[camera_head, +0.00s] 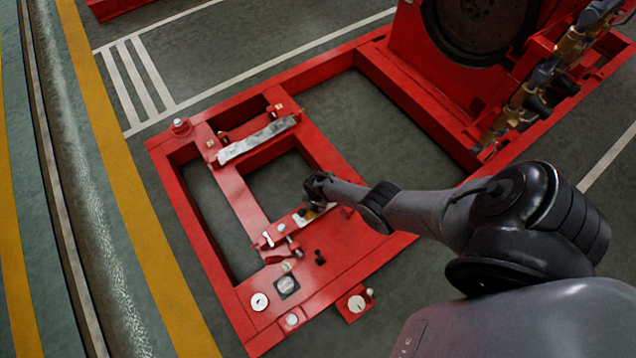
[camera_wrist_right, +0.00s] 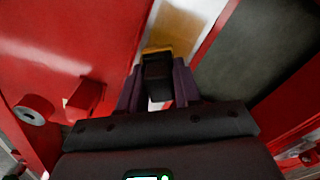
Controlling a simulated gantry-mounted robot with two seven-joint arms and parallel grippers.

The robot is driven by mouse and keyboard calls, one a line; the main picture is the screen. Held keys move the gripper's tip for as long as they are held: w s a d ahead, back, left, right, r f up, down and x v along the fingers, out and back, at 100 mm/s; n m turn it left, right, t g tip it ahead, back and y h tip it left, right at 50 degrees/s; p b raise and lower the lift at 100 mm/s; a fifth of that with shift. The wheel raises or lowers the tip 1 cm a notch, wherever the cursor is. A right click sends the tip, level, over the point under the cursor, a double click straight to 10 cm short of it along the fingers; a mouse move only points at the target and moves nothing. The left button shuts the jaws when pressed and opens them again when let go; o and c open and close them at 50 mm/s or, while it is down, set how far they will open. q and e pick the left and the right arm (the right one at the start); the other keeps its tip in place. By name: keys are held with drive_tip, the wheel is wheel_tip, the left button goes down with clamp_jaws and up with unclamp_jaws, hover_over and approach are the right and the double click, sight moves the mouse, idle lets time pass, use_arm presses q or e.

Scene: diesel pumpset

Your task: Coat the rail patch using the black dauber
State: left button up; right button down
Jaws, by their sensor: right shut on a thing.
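My right gripper (camera_head: 312,205) reaches over the nearer rail of the red frame, its arm coming in from the right. In the right wrist view its fingers (camera_wrist_right: 158,88) are shut on the black dauber (camera_wrist_right: 157,72). The dauber's far end shows a yellow-orange edge and is at or just above the rail patch (camera_wrist_right: 182,28); I cannot tell if they touch. The patch looks amber-brown near the dauber and pale grey further off. In the head view the gripper hides much of this patch. My left gripper is not in view.
The farther rail carries a grey-white strip (camera_head: 258,138). Small fittings, a white disc (camera_head: 259,301), a dark square pad (camera_head: 286,285) and a black knob (camera_head: 319,257) sit on the near frame. A red machine with a large dark wheel (camera_head: 478,25) stands at upper right. Openings show the floor.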

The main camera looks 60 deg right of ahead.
drive_tip(key=shift+w+a, duration=0.1)
drive_tip(key=shift+a, duration=0.1)
drive_tip(key=shift+w+a+f, duration=0.1)
drive_tip(key=shift+w+a, duration=0.15)
drive_tip(key=shift+a, duration=0.25)
drive_tip(key=shift+a, duration=0.2)
drive_tip(key=shift+w+a, duration=0.5)
drive_tip(key=shift+a, duration=0.5)
drive_tip(key=shift+a, duration=0.15)
